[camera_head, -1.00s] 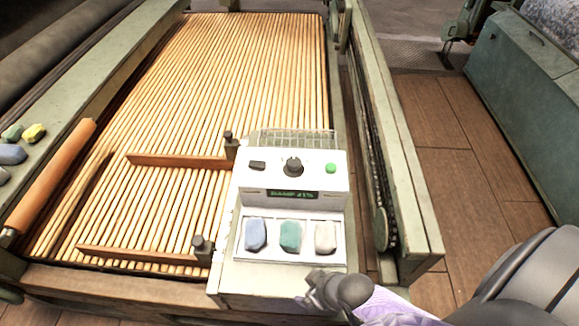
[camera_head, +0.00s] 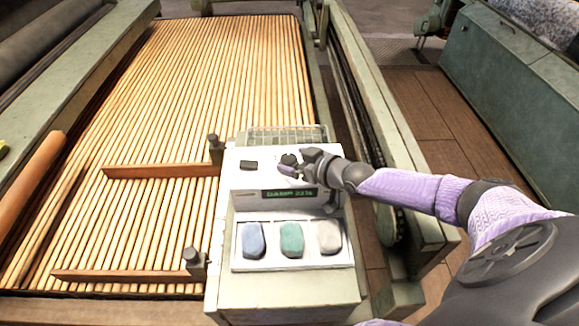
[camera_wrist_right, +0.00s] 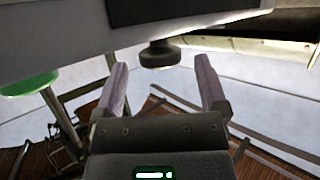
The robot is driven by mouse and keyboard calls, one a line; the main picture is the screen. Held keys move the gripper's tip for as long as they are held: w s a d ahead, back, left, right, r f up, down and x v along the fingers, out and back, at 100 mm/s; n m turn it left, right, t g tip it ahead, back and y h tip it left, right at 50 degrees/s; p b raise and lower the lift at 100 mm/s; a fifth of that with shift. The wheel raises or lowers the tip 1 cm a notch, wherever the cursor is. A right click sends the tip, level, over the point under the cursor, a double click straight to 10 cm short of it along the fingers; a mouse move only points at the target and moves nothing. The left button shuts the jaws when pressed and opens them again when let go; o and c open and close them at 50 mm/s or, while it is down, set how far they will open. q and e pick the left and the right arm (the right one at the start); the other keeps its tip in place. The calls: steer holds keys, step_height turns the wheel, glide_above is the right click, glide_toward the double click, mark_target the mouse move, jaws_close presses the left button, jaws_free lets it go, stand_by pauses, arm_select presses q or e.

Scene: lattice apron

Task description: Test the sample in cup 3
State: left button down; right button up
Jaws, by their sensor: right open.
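The tester (camera_head: 235,180) is a pale box with a dark knob (camera_head: 289,160), a dark switch (camera_head: 248,165) and a lit green display (camera_head: 290,194) on its face. Below, three shallow cups hold a blue lump (camera_head: 253,240), a green lump (camera_head: 291,240) and a whitish lump (camera_head: 329,238), left to right. I see no cup numbers. My right gripper (camera_head: 304,161) is open at the knob. In the right wrist view the knob (camera_wrist_right: 160,53) stands between the spread fingers (camera_wrist_right: 164,92), touching neither visibly. A green button (camera_wrist_right: 30,85) is at left there; my arm hides it in the head view.
A slatted wooden lattice (camera_head: 190,90) with wooden crossbars (camera_head: 165,171) lies left of the tester. A green machine rail (camera_head: 385,130) runs under my right arm. A wire rack (camera_head: 285,134) stands behind the tester. Open floor (camera_head: 440,120) lies right.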

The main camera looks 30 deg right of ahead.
steer(key=shift+w+a+f, duration=0.15)
steer(key=shift+w+f, duration=0.1)
steer(key=shift+w, duration=0.4)
arm_select(q)
steer(key=shift+s+a+f, duration=0.2)
steer(key=shift+s+f, duration=0.25)
arm_select(e)
steer(key=shift+c, duration=0.2)
